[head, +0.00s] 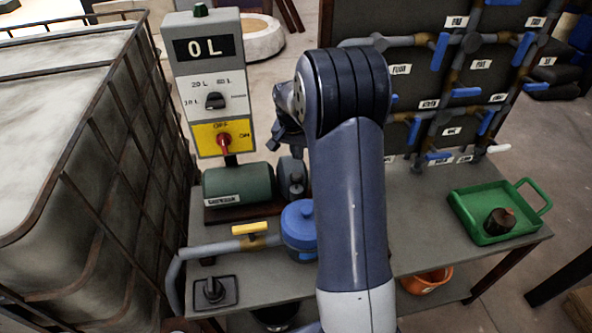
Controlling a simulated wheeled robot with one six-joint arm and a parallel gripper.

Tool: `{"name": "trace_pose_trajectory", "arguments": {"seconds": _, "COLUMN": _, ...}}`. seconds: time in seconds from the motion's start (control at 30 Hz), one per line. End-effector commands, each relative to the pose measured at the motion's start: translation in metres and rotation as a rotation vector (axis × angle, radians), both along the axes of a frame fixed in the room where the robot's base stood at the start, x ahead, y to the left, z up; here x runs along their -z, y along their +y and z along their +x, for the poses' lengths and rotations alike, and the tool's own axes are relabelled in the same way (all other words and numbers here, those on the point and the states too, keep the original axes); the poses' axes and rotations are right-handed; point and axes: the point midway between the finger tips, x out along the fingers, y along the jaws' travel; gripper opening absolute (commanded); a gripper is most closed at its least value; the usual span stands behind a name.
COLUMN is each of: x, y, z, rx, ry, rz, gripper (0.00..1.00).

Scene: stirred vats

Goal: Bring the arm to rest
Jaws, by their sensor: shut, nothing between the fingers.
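My arm rises through the middle of the head view, its elbow (347,92) bent at the top in front of the bench. My gripper (287,133) shows only in part, just left of the elbow, dark and mostly hidden behind the arm. It is shut and holds nothing. It appears apart from the control box (210,80) to its left, whose display reads 0 L, with a black dial and a red knob on a yellow OFF/ON panel.
A caged tank (85,150) stands close on the left. The grey bench (420,205) carries a green pump (238,185), a blue-lidded vessel (299,225), a yellow-handled valve (250,229) and a green tray (475,220). A pipe board with blue valves (440,70) stands behind. An orange bowl (427,281) sits below.

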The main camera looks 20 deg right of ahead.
Motion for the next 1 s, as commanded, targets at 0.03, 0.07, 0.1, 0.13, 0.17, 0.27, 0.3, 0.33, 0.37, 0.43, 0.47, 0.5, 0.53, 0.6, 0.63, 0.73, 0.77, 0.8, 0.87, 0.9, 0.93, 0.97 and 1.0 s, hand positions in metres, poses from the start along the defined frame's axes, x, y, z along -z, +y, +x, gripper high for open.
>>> {"name": "trace_pose_trajectory", "arguments": {"seconds": 0.03, "x": -0.008, "y": 0.000, "z": 0.000, "rx": 0.000, "ry": 0.000, "rz": 0.000, "gripper": 0.00}}
{"name": "trace_pose_trajectory", "arguments": {"seconds": 0.07, "x": -0.009, "y": 0.000, "z": 0.000, "rx": 0.000, "ry": 0.000, "rz": 0.000, "gripper": 0.00}}
{"name": "trace_pose_trajectory", "arguments": {"seconds": 0.1, "x": -0.010, "y": 0.000, "z": 0.000, "rx": 0.000, "ry": 0.000, "rz": 0.000, "gripper": 0.00}}
{"name": "trace_pose_trajectory", "arguments": {"seconds": 0.13, "x": -0.010, "y": 0.000, "z": 0.000, "rx": 0.000, "ry": 0.001, "rz": 0.001, "gripper": 0.00}}
{"name": "trace_pose_trajectory", "arguments": {"seconds": 0.17, "x": -0.009, "y": 0.000, "z": 0.000, "rx": 0.000, "ry": 0.001, "rz": 0.001, "gripper": 0.00}}
{"name": "trace_pose_trajectory", "arguments": {"seconds": 0.27, "x": -0.008, "y": 0.000, "z": 0.000, "rx": 0.000, "ry": 0.001, "rz": 0.001, "gripper": 0.00}}
{"name": "trace_pose_trajectory", "arguments": {"seconds": 0.3, "x": -0.008, "y": 0.000, "z": 0.000, "rx": 0.000, "ry": 0.001, "rz": 0.001, "gripper": 0.00}}
{"name": "trace_pose_trajectory", "arguments": {"seconds": 0.33, "x": -0.008, "y": 0.000, "z": 0.000, "rx": 0.000, "ry": 0.001, "rz": 0.001, "gripper": 0.00}}
{"name": "trace_pose_trajectory", "arguments": {"seconds": 0.37, "x": -0.008, "y": 0.000, "z": 0.000, "rx": 0.000, "ry": 0.001, "rz": 0.001, "gripper": 0.00}}
{"name": "trace_pose_trajectory", "arguments": {"seconds": 0.43, "x": -0.007, "y": 0.000, "z": 0.000, "rx": 0.000, "ry": 0.001, "rz": 0.001, "gripper": 0.00}}
{"name": "trace_pose_trajectory", "arguments": {"seconds": 0.47, "x": -0.006, "y": 0.000, "z": 0.000, "rx": 0.000, "ry": 0.001, "rz": 0.001, "gripper": 0.00}}
{"name": "trace_pose_trajectory", "arguments": {"seconds": 0.5, "x": -0.005, "y": 0.000, "z": 0.000, "rx": 0.000, "ry": 0.001, "rz": 0.001, "gripper": 0.00}}
{"name": "trace_pose_trajectory", "arguments": {"seconds": 0.53, "x": -0.003, "y": 0.000, "z": 0.000, "rx": 0.000, "ry": 0.001, "rz": 0.001, "gripper": 0.00}}
{"name": "trace_pose_trajectory", "arguments": {"seconds": 0.6, "x": 0.002, "y": 0.000, "z": 0.000, "rx": 0.000, "ry": 0.001, "rz": 0.001, "gripper": 0.00}}
{"name": "trace_pose_trajectory", "arguments": {"seconds": 0.63, "x": 0.005, "y": 0.000, "z": 0.000, "rx": 0.000, "ry": 0.001, "rz": 0.001, "gripper": 0.00}}
{"name": "trace_pose_trajectory", "arguments": {"seconds": 0.73, "x": 0.016, "y": 0.000, "z": 0.000, "rx": 0.000, "ry": 0.001, "rz": 0.000, "gripper": 0.00}}
{"name": "trace_pose_trajectory", "arguments": {"seconds": 0.77, "x": 0.020, "y": 0.000, "z": 0.000, "rx": 0.000, "ry": 0.002, "rz": 0.001, "gripper": 0.00}}
{"name": "trace_pose_trajectory", "arguments": {"seconds": 0.8, "x": 0.026, "y": 0.000, "z": 0.000, "rx": -0.001, "ry": 0.002, "rz": 0.000, "gripper": 0.00}}
{"name": "trace_pose_trajectory", "arguments": {"seconds": 0.87, "x": 0.034, "y": 0.000, "z": 0.000, "rx": -0.001, "ry": 0.002, "rz": 0.000, "gripper": 0.00}}
{"name": "trace_pose_trajectory", "arguments": {"seconds": 0.9, "x": 0.040, "y": 0.000, "z": 0.000, "rx": -0.001, "ry": 0.002, "rz": 0.000, "gripper": 0.00}}
{"name": "trace_pose_trajectory", "arguments": {"seconds": 0.93, "x": 0.044, "y": 0.000, "z": 0.000, "rx": -0.001, "ry": 0.002, "rz": 0.000, "gripper": 0.00}}
{"name": "trace_pose_trajectory", "arguments": {"seconds": 0.97, "x": 0.048, "y": 0.000, "z": 0.000, "rx": -0.001, "ry": 0.001, "rz": 0.001, "gripper": 0.00}}
{"name": "trace_pose_trajectory", "arguments": {"seconds": 1.0, "x": 0.054, "y": 0.000, "z": 0.000, "rx": -0.001, "ry": 0.002, "rz": 0.000, "gripper": 0.00}}
